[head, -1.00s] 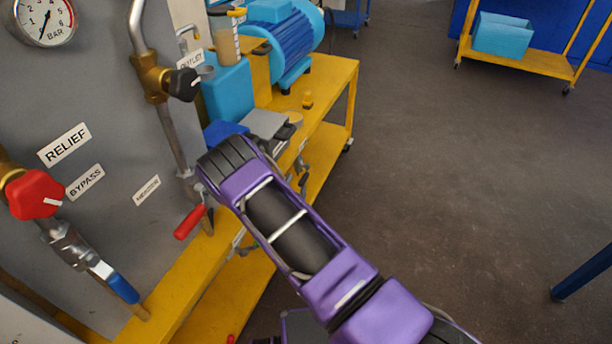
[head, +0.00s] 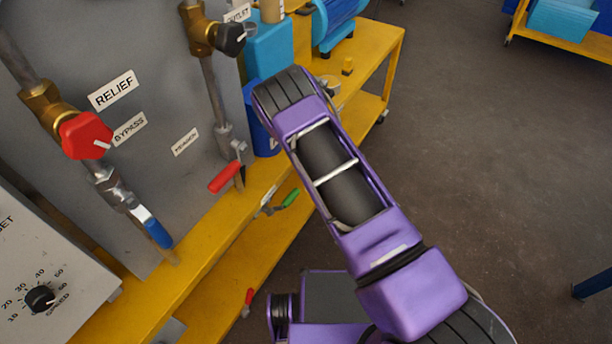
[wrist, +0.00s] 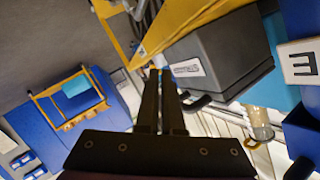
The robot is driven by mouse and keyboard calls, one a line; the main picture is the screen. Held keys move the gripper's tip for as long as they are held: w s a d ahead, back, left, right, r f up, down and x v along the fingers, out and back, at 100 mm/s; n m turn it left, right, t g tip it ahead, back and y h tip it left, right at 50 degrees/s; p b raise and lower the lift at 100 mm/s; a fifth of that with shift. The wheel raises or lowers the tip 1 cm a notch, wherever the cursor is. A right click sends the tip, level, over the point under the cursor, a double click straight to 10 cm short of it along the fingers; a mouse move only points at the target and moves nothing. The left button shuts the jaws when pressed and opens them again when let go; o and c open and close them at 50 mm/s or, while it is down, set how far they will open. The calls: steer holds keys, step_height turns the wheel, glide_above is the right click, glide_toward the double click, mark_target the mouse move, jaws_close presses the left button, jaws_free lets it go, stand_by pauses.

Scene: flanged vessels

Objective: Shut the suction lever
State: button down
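No label reading "suction" can be made out, so I cannot tell which lever it is. A red lever (head: 225,177) sits on the pipe below a small unreadable label, slanting down to the left. A green lever (head: 288,198) is lower, beside the yellow frame, partly hidden by my arm. A blue lever (head: 158,233) hangs below the bypass label. A small red lever (head: 247,301) is low near the floor. My gripper is hidden behind my arm in the head view. In the wrist view my gripper (wrist: 161,72) has its fingers close together with nothing between them.
A grey panel (head: 130,45) carries pipes and a red knob (head: 86,136). A yellow bench (head: 372,48) holds a blue motor. A control box (head: 45,270) with a dial is at lower left. A dark box (wrist: 222,58) is close to the fingers. Open floor lies right.

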steer(key=s+a+n+g+y, duration=0.1)
steer(key=a+n+g+y, duration=0.1)
steer(key=n, duration=0.1)
steer(key=s+a+r+n+g+y+p, duration=0.1)
steer(key=a+n+g+y, duration=0.1)
steer(key=a+n, duration=0.1)
steer(key=s+a+r+n+g+y, duration=0.1)
steer(key=a+n+g, duration=0.1)
steer(key=a+n, duration=0.1)
steer(key=shift+s+n+y, duration=0.4)
steer(key=shift+n, duration=0.1)
steer(key=s+n+g+p, duration=0.1)
steer(key=s+n+g, duration=0.3)
steer(key=n+g+h, duration=0.1)
steer(key=n+g, duration=0.2)
steer(key=n, duration=0.2)
glide_toward(291, 195)
steer(key=b+x, duration=0.3)
steer(key=x, duration=0.3)
steer(key=shift+w+a+f, duration=0.1)
steer(key=shift+f, duration=0.15)
